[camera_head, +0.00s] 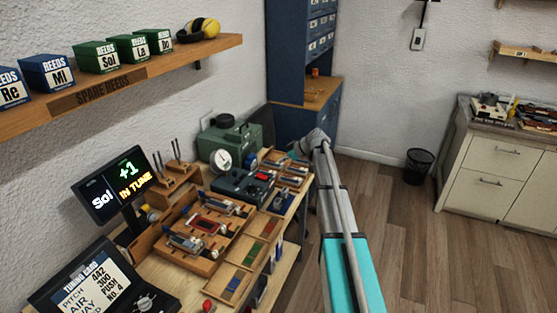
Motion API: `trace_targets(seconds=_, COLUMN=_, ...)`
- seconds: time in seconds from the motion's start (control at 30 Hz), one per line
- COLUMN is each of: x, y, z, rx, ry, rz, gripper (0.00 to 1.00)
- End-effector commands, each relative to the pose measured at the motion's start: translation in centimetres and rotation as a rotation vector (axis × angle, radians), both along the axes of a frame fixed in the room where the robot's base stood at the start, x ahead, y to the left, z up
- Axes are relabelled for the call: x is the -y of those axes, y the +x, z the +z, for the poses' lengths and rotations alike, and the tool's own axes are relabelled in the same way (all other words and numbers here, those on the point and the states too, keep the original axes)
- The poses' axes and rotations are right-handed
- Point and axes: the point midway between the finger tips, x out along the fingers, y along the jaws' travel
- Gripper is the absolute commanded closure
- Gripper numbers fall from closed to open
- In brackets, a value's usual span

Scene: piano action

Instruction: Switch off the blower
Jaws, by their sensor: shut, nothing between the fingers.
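The blower appears to be the green machine (243,138) with a round white dial (223,160) and a black cap on top, at the back of the workbench. A dark teal box (240,186) with small red parts on top stands just in front of it. Which part is the blower's switch is too small to tell.
Wooden trays of metal parts (205,225) fill the bench. A tuner display (116,185) reads "Sol +1 IN TUNE", and a tuning card screen (88,280) stands in front. A blue cabinet (300,50) stands behind my gripper. The floor at right is free, with a black bin (419,165).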

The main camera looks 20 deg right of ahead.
Motion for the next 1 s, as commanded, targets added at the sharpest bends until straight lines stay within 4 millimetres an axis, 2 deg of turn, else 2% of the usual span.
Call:
trace_targets(seconds=0.37, x=0.0, y=0.0, z=0.1, rx=0.000, ry=0.000, rz=0.001, gripper=1.00)
trace_targets(seconds=0.7, x=-0.7, y=1.3, z=0.5, rx=0.035, ry=0.041, rz=0.001, gripper=1.00)
trace_targets(seconds=1.0, x=-0.9, y=1.4, z=0.6, rx=0.038, ry=0.044, rz=0.002, gripper=1.00)
